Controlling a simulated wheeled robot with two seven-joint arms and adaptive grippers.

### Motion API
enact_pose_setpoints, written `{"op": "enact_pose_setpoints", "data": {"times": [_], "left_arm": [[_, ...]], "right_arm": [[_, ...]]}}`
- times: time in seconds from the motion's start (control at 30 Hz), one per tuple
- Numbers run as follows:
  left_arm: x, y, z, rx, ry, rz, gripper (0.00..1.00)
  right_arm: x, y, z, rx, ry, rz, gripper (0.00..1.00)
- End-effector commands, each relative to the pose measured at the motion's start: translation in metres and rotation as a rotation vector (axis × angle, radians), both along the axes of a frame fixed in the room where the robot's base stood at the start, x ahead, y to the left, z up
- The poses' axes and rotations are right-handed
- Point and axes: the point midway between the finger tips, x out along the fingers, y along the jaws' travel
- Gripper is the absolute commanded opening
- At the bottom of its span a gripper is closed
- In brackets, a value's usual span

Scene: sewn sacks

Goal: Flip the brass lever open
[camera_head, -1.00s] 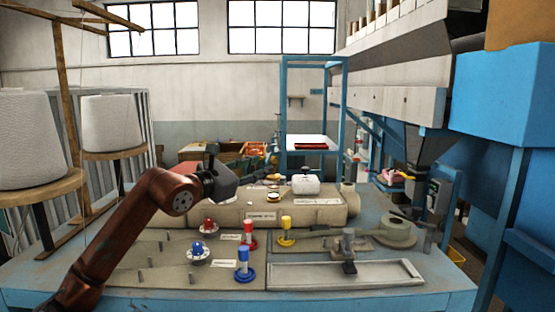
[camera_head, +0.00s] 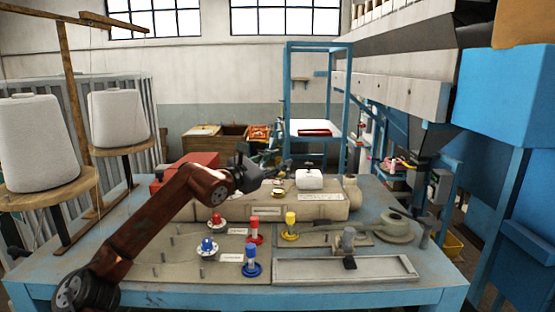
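A long beige housing (camera_head: 324,212) lies across the back of the blue bench. A small brass-coloured piece (camera_head: 278,190) sits on its top, left of a white block (camera_head: 309,179). It may be the lever, but it is too small to tell how it is set. My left arm reaches in from the lower left. Its dark gripper (camera_head: 272,166) is above and just behind the housing's top, close to the brass-coloured piece. I cannot tell whether they touch. The fingers are small and dark, so their opening is unclear. My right gripper is not in view.
Red, blue and yellow knobs (camera_head: 290,226) stand on the bench plate in front of the housing. A grey tray (camera_head: 360,270) and a round flange (camera_head: 396,225) are at the right. A red box (camera_head: 200,160) is behind my arm. Yarn cones (camera_head: 118,118) stand left.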

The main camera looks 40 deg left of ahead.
Motion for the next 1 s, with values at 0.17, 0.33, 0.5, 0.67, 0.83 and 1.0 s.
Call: {"op": "enact_pose_setpoints", "data": {"times": [0.17, 0.33, 0.5, 0.67, 0.83, 1.0], "left_arm": [[0.0, 0.0, -0.001, 0.0, 0.001, 0.0, 0.27], [0.0, 0.0, 0.0, 0.0, 0.001, 0.0, 0.16], [0.0, 0.0, 0.0, 0.0, 0.001, 0.0, 0.04], [0.0, 0.0, 0.0, 0.0, 0.0, 0.0, 0.0], [0.0, 0.0, 0.001, -0.002, 0.002, 0.001, 0.0], [0.001, 0.001, 0.004, -0.021, 0.025, 0.001, 0.0]], "right_arm": [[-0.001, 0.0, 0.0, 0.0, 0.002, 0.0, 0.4], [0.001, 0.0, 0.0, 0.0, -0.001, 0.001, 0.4], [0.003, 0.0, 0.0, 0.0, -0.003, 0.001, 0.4], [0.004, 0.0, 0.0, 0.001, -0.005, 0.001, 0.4], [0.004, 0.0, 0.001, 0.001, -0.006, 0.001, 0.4], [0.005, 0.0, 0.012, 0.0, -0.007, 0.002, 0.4]]}}
